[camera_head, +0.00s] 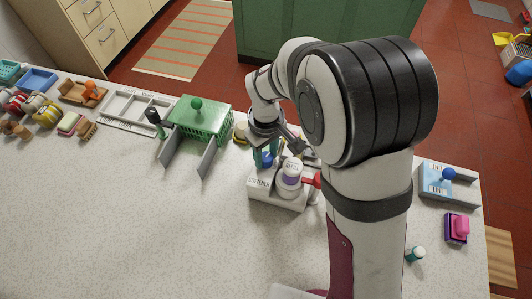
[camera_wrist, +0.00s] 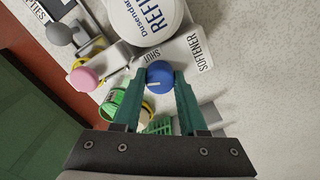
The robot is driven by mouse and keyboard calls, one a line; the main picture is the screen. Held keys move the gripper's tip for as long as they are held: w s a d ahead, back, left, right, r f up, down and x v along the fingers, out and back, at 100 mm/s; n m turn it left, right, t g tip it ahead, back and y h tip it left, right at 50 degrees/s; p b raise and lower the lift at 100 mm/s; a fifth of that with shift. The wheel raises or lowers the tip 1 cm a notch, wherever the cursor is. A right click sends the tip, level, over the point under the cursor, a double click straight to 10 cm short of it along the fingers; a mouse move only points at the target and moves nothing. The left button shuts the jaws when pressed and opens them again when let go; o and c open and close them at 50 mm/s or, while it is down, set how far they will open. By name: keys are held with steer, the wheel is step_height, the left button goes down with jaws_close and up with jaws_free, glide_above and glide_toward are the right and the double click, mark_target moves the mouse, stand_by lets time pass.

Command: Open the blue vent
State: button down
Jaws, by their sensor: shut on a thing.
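The blue vent shows as a round blue knob (camera_wrist: 159,77) with a pale line mark on it, beside the word SHUT, on a white block (camera_wrist: 196,42) labelled SOFTENER. My gripper (camera_wrist: 159,80) has teal fingers on either side of the knob, shut on it. In the head view my gripper (camera_head: 266,159) points down at the back left of the white softener block (camera_head: 267,191), with a bit of blue between its fingers. The arm hides part of the block's right side there.
A white bottle (camera_head: 291,171) labelled REFILL stands on the block, close to my gripper. A green basket (camera_head: 200,118) with grey rails is to the left. A blue LINT box (camera_head: 437,181) is at right. The front left counter is clear.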

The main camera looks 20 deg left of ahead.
mark_target(266, 157)
steer(key=shift+n, duration=2)
steer(key=c, duration=0.7)
jaws_free()
steer(key=shift+c, duration=0.2)
steer(key=shift+r, duration=0.1)
step_height(266, 157, up, 16)
